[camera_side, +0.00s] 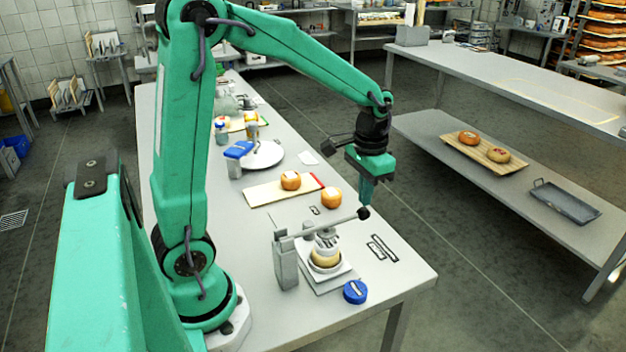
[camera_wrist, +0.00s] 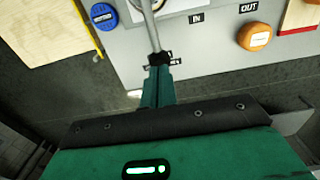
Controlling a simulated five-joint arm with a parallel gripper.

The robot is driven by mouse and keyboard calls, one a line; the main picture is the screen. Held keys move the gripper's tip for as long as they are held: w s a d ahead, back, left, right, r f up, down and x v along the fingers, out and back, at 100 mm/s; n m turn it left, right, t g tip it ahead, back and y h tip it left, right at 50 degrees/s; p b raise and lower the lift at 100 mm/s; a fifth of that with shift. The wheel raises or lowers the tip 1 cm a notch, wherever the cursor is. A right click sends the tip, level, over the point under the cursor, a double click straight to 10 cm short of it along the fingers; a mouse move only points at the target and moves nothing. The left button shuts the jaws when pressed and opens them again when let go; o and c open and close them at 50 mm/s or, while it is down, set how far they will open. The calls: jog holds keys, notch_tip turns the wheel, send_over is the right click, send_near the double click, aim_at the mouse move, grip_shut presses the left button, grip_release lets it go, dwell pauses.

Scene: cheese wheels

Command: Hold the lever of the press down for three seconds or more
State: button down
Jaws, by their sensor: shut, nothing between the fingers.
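The press stands near the front of the table, with a grey post (camera_side: 286,266) and a grey lever (camera_side: 325,226) that slants up to the right to a black knob (camera_side: 363,214). A pale cheese wheel (camera_side: 325,258) sits in a white mould under the press head. My gripper (camera_side: 366,203) is shut and empty, pointing down, its fingertips at or just above the knob; I cannot tell whether they touch. In the wrist view the lever (camera_wrist: 151,22) runs to my shut fingertips (camera_wrist: 160,62), which partly hide its end.
A blue round object (camera_side: 355,291) lies right of the press base. Orange cheeses (camera_side: 331,197) and (camera_side: 291,180) stand behind it, one on a board (camera_side: 262,194). A white plate (camera_side: 263,155) is farther back. The table's right edge is close to my gripper.

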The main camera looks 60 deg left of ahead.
aim_at(364, 210)
jog(key=shift+f, duration=2.4)
dwell(5.6)
